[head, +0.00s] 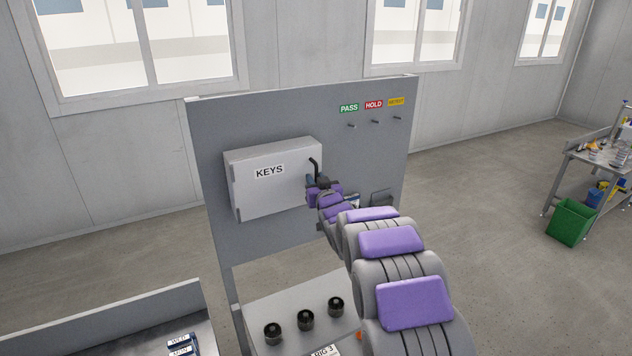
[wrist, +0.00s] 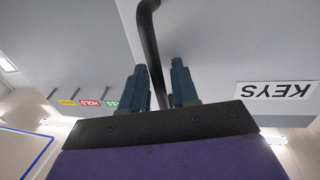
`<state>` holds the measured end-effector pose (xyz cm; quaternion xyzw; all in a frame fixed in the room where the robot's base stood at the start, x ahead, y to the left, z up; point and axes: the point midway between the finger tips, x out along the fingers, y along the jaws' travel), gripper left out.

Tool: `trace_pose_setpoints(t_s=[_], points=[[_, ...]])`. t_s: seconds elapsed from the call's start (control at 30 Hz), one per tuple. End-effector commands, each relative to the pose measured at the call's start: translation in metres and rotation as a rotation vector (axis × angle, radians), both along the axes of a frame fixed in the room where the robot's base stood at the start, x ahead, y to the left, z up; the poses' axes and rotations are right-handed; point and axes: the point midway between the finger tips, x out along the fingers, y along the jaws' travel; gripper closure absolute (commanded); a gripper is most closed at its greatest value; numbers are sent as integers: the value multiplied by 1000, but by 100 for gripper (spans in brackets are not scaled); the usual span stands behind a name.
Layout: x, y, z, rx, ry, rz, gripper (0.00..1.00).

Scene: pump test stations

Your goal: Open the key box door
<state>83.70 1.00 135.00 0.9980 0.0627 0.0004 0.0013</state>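The key box (head: 270,190) is a light grey box labelled KEYS on a grey upright panel, and its door looks closed. A black bent handle (head: 315,165) is at the door's right side. My gripper (head: 313,183) is at this handle. In the wrist view, my gripper (wrist: 158,72) has its two blue-grey fingers apart, with the black handle (wrist: 150,40) running between them. Gaps seem to show on both sides of the handle. The KEYS label (wrist: 278,90) appears upside down there. The box's inside is hidden.
PASS (head: 349,107), HOLD (head: 373,104) and a yellow tag sit above small pegs on the panel (head: 290,115). Below is a bench surface with black knobs (head: 306,320). A green bin (head: 571,222) and a workbench stand far right. Floor between is clear.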

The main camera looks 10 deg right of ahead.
Motion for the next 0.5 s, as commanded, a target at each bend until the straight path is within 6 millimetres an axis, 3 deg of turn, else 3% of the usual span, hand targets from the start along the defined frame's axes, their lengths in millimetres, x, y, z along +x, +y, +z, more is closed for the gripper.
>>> trace_pose_setpoints(t_s=[0.17,0.5], points=[[0,0,0,0,1,0,71],[0,0,-1,0,2,0,100]])
